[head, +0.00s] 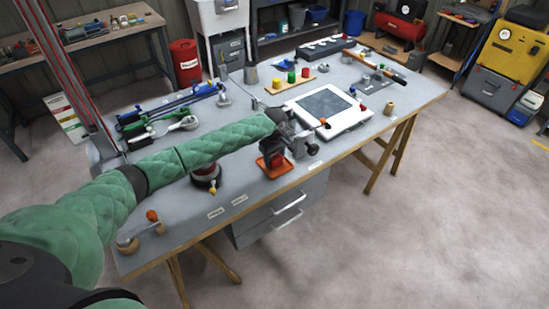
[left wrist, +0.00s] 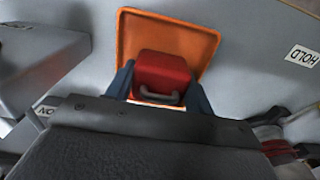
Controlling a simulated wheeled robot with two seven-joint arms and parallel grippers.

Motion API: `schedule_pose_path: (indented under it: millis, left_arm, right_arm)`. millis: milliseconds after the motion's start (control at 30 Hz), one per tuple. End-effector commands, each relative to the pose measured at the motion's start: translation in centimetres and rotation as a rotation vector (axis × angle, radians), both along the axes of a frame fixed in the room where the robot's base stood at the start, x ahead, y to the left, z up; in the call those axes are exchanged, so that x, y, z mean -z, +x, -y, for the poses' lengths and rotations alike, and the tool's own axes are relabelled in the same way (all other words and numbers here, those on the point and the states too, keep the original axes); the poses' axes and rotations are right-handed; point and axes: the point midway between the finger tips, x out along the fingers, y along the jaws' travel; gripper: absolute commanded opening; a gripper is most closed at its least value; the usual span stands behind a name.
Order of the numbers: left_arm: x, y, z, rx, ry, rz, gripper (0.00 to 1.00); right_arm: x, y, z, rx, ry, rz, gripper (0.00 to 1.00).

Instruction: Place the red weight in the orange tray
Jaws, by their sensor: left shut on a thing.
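The red weight (left wrist: 163,72) is a red block with a grey handle. My left gripper (left wrist: 161,80) is shut on it, with one blue finger at each side. The orange tray (left wrist: 204,45) shows behind the weight in the left wrist view, its near edge partly hidden by the weight and gripper. In the head view the orange tray (head: 264,163) lies near the table's front edge. The red weight (head: 277,160) is over it there, just below my left gripper (head: 277,153). I cannot tell whether the weight touches the tray floor. My right gripper is not in view.
A white panel with a dark screen (head: 327,104) lies right of the tray. A red-and-dark round object (head: 206,174) stands to its left. White labels (head: 240,199) lie on the table's front. Coloured cylinders (head: 291,77) stand on a wooden strip behind.

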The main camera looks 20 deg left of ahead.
Motion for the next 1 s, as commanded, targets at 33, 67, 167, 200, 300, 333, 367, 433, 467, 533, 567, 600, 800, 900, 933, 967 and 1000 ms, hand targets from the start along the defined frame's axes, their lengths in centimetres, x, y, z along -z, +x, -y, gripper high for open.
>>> schedule_pose_path:
  millis: [33,67,167,200,300,333,367,433,467,533,567,600,800,900,933,967,1000]
  left_arm:
    - [0.0,0.0,0.0,0.000,0.000,0.000,0.56]
    - [0.0,0.0,0.0,0.000,0.000,0.000,0.62]
    - [0.0,0.0,0.0,0.000,0.000,0.000,0.62]
    - [0.0,0.0,0.0,0.000,0.000,0.000,0.62]
    - [0.0,0.0,0.0,0.000,0.000,0.000,0.62]
    - [0.0,0.0,0.0,0.000,0.000,0.000,0.62]
    - [0.0,0.0,0.0,0.000,0.000,0.000,0.62]
    - [-0.2,0.0,0.0,0.000,0.000,0.000,0.62]
    - [-0.4,0.0,0.0,0.000,-0.001,0.001,0.62]
    - [-1.0,0.1,0.0,0.000,-0.002,0.002,0.62]
    - [-1.4,0.0,0.0,0.000,-0.001,0.002,0.62]
    - [-2.0,0.1,0.0,-0.001,-0.001,0.003,0.62]
    - [-5.7,0.1,0.0,-0.001,-0.001,0.003,0.62]
    - [-7.2,0.1,0.0,0.001,-0.001,0.003,0.62]
    - [-7.7,0.1,0.0,0.000,-0.002,0.002,0.62]
    - [-8.2,0.1,0.0,0.000,-0.001,0.002,0.62]
    - [-8.8,0.1,0.0,0.000,-0.002,0.002,0.62]
  right_arm:
    - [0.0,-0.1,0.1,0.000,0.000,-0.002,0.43]
    - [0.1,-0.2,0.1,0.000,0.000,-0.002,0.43]
    - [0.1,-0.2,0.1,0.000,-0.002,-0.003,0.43]
    - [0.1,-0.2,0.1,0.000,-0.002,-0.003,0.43]
    - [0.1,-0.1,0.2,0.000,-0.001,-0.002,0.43]
    - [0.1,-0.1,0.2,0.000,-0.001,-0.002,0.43]
    - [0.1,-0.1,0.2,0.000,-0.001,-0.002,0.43]
    - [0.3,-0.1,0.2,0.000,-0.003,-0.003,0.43]
    - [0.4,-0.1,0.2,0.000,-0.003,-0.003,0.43]
    - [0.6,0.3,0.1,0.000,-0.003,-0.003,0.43]
    - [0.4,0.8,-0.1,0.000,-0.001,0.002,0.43]
    - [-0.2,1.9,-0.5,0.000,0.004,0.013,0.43]
    - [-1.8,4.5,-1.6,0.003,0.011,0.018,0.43]
    - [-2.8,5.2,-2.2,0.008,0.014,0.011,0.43]
    - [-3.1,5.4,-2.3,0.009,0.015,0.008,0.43]
    - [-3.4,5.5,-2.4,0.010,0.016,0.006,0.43]
    - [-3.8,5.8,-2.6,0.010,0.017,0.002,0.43]
